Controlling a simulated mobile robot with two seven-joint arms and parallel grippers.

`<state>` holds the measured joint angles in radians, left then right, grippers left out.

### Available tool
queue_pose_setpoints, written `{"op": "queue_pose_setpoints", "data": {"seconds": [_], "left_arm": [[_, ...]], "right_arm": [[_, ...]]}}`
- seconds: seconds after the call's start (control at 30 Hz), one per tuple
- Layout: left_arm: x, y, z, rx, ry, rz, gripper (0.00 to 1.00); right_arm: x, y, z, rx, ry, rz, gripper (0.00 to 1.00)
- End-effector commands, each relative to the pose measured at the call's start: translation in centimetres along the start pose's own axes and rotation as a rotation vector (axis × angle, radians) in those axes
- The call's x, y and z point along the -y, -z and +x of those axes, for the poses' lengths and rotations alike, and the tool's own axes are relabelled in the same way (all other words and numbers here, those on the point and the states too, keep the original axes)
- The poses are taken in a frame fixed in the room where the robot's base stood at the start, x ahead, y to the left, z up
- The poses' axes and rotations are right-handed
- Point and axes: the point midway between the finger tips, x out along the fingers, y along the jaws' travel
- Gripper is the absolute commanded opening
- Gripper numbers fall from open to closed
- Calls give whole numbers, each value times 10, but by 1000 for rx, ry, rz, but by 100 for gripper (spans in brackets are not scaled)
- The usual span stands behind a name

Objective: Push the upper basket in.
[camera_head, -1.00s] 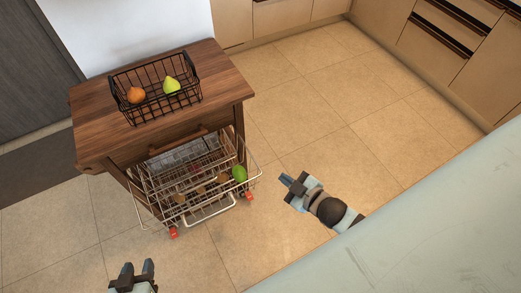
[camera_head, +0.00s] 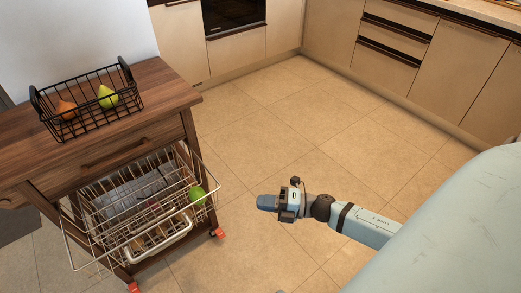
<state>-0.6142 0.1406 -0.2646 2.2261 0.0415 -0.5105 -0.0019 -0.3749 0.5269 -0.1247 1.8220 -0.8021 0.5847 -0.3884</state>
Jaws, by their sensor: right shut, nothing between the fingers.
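My left gripper is out of view. The lower part of the cart is mostly hidden by the basket.
A black wire basket (camera_head: 122,98) on the cart top holds an orange fruit (camera_head: 66,109) and a green pear (camera_head: 107,97). The cart has red casters (camera_head: 218,233). Tiled floor (camera_head: 320,150) is open to the right, bounded by beige cabinets (camera_head: 330,25).

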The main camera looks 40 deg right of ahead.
Motion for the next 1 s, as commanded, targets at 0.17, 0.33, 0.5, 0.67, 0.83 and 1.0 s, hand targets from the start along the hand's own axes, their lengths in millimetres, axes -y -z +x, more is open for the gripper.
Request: {"op": "queue_pose_setpoints", "data": {"seconds": [0.17, 0.33, 0.5, 0.67, 0.83, 1.0], "left_arm": [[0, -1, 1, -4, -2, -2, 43], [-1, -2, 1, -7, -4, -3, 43], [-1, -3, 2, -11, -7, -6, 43], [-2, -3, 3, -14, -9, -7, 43], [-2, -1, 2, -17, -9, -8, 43], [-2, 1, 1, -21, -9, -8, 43]], "right_arm": [[0, 0, 40, 0, -4, -1, 0], [-1, 0, 76, 0, -5, 1, 0], [1, -18, 95, 1, -1, 0, 0], [0, -26, 103, 1, 0, 1, 0], [1, -28, 105, 2, 1, 3, 0], [0, -28, 105, 2, 1, 3, 0]]}}
